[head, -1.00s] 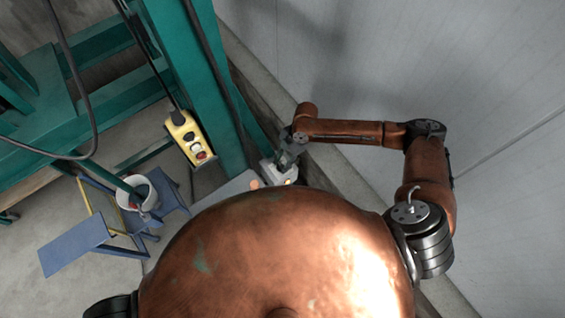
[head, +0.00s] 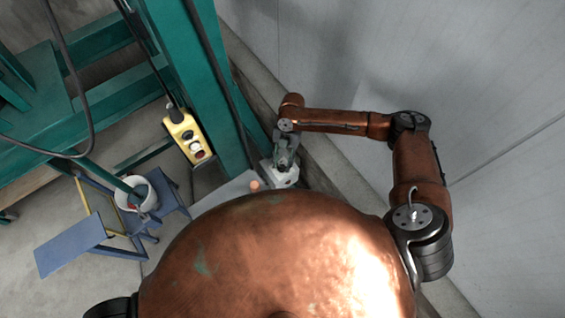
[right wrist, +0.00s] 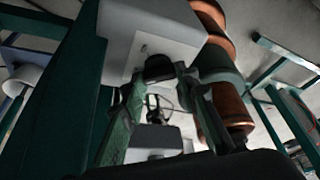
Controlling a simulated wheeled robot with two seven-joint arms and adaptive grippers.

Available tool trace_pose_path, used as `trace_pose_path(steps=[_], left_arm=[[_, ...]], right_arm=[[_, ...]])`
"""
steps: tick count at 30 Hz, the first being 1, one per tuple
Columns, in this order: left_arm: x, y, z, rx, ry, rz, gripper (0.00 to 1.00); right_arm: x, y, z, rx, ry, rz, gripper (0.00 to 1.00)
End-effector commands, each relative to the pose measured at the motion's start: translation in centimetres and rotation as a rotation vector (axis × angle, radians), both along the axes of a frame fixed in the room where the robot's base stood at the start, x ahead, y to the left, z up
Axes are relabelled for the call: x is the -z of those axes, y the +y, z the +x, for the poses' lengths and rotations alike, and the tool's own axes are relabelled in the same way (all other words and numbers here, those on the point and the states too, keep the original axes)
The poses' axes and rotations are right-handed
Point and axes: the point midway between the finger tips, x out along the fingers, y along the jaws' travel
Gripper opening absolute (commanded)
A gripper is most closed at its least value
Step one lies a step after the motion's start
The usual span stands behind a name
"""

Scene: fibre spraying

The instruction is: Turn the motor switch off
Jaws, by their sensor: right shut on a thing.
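The motor switch is a small pale box (head: 286,180) beside the base of the green post in the head view. In the right wrist view the box (right wrist: 165,32) fills the top middle, with a dark knob (right wrist: 158,67) on its near face. My right gripper (head: 284,162) is at the box in the head view. In the right wrist view its green-grey fingers (right wrist: 160,84) are closed around the dark knob. The knob's exact turn angle cannot be told. My left gripper is out of view.
A yellow pendant control (head: 188,138) hangs left of the green post (head: 205,90). A blue step stand (head: 75,246) with a white bucket (head: 150,182) stands at the left. A grey wall (head: 460,70) borders my right arm.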

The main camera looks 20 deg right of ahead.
Motion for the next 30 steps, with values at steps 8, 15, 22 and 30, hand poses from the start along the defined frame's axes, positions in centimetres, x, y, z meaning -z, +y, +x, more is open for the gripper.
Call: trace_pose_path(steps=[8,15,22,30], left_arm=[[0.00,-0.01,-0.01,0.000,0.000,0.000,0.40],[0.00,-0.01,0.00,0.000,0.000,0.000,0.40],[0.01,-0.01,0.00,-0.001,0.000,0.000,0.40],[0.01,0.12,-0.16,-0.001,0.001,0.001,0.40]], right_arm=[[-0.09,0.06,0.10,-0.006,-0.003,0.001,0.04],[-0.08,0.04,0.08,-0.006,-0.003,0.001,0.37],[-0.03,0.01,0.02,-0.005,-0.001,0.000,0.46],[-0.54,-0.13,0.23,-0.004,-0.001,0.000,0.46]])
